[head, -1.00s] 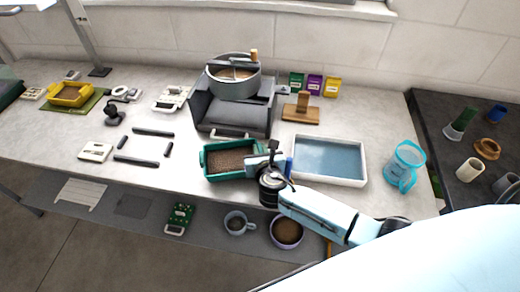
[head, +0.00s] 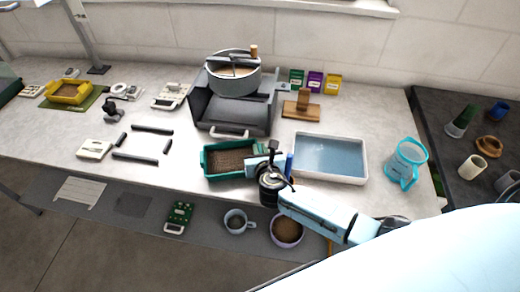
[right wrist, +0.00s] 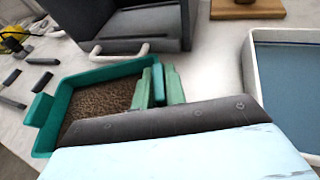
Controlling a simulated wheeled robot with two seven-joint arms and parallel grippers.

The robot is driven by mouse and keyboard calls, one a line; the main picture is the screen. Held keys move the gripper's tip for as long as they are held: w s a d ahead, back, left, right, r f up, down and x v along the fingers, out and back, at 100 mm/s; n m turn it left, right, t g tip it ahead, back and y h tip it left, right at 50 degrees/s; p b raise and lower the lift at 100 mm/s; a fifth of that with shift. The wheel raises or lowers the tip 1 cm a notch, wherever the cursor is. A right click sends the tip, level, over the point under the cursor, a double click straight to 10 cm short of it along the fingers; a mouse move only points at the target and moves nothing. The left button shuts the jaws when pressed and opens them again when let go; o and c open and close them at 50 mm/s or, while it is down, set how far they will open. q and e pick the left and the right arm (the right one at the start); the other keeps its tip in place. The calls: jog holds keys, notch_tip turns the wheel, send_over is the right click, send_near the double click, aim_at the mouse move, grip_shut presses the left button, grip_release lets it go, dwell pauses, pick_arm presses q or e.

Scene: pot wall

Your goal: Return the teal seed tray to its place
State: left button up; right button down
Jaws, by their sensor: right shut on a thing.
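The teal seed tray (head: 204,161) is rectangular and filled with brown soil. It is at the front middle of the bench, and I cannot tell whether it touches the top. My right gripper (head: 266,152) is shut on the tray's right end. In the right wrist view, the green fingers (right wrist: 158,86) close at the right wall of the tray (right wrist: 58,98), and my wrist hides its near right part. Left of the tray, several black bars (head: 152,130) outline an empty rectangle on the bench. My left gripper is not in view.
A white basin of water (head: 330,158) stands right of my gripper. A grey stand (head: 232,113) with a round pot (head: 233,80) is behind the tray. A light blue jug (head: 405,163) is farther right. A white device (head: 95,149) lies left of the bars.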

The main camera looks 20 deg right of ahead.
jog(key=shift+r, duration=0.1)
jog(key=c, duration=1.4)
grip_release()
jog(key=shift+o, duration=0.2)
notch_tip(320, 180, up, 10)
jog(key=p, duration=0.3)
